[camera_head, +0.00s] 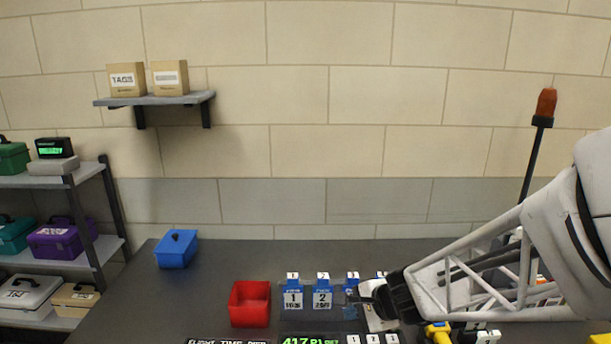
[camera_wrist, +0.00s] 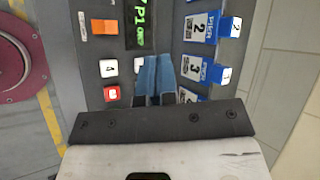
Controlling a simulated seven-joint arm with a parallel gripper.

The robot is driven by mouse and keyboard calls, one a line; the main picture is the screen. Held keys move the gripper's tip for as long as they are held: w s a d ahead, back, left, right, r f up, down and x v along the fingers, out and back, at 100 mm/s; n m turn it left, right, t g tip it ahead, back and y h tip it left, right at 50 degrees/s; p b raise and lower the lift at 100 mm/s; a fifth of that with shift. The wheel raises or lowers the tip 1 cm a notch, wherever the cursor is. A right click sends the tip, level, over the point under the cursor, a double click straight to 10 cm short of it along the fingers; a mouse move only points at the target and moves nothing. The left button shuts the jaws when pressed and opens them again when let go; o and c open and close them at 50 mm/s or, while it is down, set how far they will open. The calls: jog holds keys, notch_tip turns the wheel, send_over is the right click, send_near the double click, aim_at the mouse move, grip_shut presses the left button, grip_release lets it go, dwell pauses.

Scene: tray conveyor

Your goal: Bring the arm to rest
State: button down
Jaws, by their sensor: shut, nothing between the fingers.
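My gripper (camera_head: 354,300) is at the right of the dark table in the head view, low over the row of numbered cards. My white arm comes in from the right edge. In the wrist view my gripper (camera_wrist: 155,64) has its two bluish fingers together, with nothing between them. The fingers point toward the green-lit display and the white keys. Part of the card row behind the gripper is hidden in the head view.
Blue-topped numbered cards (camera_head: 293,297) stand close to the gripper. A red bin (camera_head: 249,306) and a blue box (camera_head: 176,250) sit further left. A green-lit display (camera_head: 310,340) is at the front edge. A shelf rack (camera_head: 104,220) stands at left.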

jog(key=s+d+r+n+g+h, duration=0.1)
jog(key=s+d+r+n+h, duration=0.2)
jog(key=s+r+n, duration=0.3)
jog(key=s+d+r+n+g+h, duration=0.2)
jog(key=s+r+n, duration=0.4)
jog(key=s, duration=0.8)
jog(key=d+n+h, duration=0.1)
jog(key=d, duration=0.1)
jog(key=shift+d+n+h, duration=0.3)
jog(key=shift+d+h, duration=0.05)
jog(key=shift+h, duration=0.05)
